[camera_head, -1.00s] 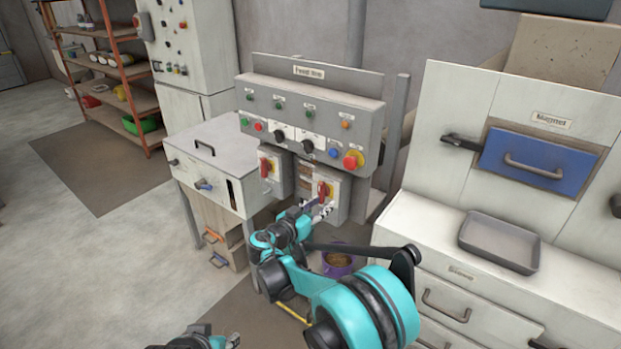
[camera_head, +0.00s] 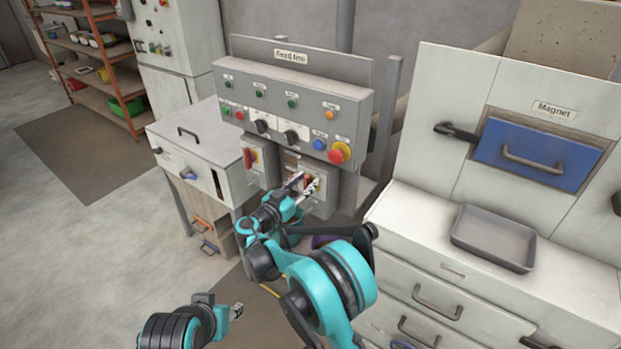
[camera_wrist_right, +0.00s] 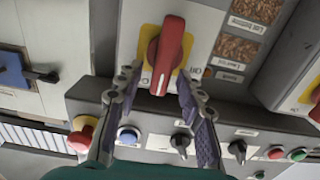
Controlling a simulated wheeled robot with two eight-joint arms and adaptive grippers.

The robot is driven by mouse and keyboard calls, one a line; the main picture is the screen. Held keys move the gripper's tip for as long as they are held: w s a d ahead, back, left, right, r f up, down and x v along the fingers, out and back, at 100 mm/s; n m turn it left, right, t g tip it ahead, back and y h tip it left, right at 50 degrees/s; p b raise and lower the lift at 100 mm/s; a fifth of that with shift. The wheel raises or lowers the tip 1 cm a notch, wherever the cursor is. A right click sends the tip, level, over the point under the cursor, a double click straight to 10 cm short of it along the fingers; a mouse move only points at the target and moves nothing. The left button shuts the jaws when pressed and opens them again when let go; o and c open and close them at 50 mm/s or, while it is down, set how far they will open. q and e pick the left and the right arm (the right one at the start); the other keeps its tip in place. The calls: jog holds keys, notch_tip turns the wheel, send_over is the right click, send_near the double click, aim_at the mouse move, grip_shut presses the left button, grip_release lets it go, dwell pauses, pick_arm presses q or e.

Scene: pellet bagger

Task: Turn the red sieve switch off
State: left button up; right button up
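A red rotary switch handle (camera_wrist_right: 168,55) on a yellow plate sits on a grey box at the lower right of the control panel (camera_head: 300,100). In the head view my right gripper (camera_head: 306,187) is at this switch and partly hides it. In the right wrist view the gripper (camera_wrist_right: 158,85) is open, with one finger on each side of the handle's lower end. A gap shows beside the handle; firm contact cannot be told. A second red switch (camera_head: 249,158) is on the panel's left box. I cannot read which is the sieve switch. My left gripper (camera_head: 236,311) is low at the front, away from the panel.
A red emergency button (camera_head: 340,152) and a blue button (camera_head: 319,144) are just above the right switch box. A cabinet with a grey tray (camera_head: 494,238) and blue magnet drawer (camera_head: 540,152) stands at right. Floor at left is free.

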jog(key=shift+s+a+r, duration=0.15)
jog(key=shift+s+a, duration=0.05)
jog(key=shift+s, duration=0.05)
grip_shut()
jog(key=shift+w, duration=0.1)
jog(key=shift+w+a+f+n+b, duration=0.25)
jog(key=shift+a+f+n+b, duration=0.2)
jog(key=shift+n, duration=2.5)
jog(key=shift+w+a+f+n+b, duration=0.25)
jog(key=shift+f+n+b, duration=0.2)
jog(key=shift+n, duration=2.55)
jog(key=shift+w+a+f+n+b, duration=0.3)
jog(key=shift+n+b, duration=0.25)
jog(key=shift+n, duration=2.4)
